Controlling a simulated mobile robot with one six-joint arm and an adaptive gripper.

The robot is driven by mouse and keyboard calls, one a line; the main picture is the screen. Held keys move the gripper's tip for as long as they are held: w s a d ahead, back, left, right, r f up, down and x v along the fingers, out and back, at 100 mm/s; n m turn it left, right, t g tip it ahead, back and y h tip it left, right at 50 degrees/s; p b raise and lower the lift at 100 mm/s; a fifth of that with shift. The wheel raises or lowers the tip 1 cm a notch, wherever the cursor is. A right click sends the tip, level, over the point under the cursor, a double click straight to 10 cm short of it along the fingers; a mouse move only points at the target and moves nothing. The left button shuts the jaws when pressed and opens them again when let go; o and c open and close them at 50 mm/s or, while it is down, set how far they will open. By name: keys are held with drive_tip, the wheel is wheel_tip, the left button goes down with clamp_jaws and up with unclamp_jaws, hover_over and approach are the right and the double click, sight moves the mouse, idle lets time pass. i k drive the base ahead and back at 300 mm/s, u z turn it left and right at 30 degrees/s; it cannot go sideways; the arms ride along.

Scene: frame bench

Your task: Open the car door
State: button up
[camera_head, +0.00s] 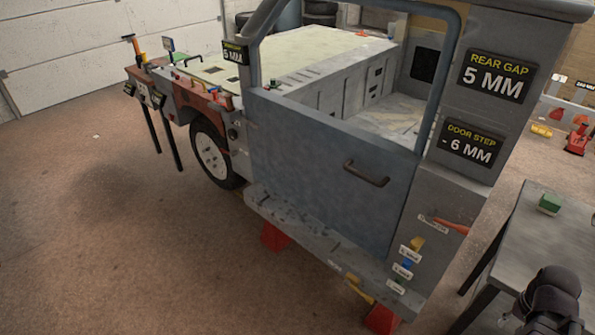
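The car door (320,165) is a blue-grey panel with an open window frame above it, on the side of a cut-down vehicle body. It looks closed, lying in line with the grey rear pillar. Its dark bar handle (366,174) is on the outer face, near the rear edge. My gripper (552,298) seems to be the black shape at the lower right corner, over the grey table. It is well apart from the door and handle. Its fingers cannot be made out.
A sill (310,240) runs below the door on red stands (276,236), with small tagged tools at its rear end. A grey table (545,235) with a green block (549,204) stands at the right. The brown floor (150,255) in front of the door is clear.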

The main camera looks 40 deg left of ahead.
sight(357, 181)
drive_tip(key=u, duration=1.45)
drive_tip(key=k, duration=0.9)
drive_tip(key=i, duration=0.8)
drive_tip(key=u, duration=0.05)
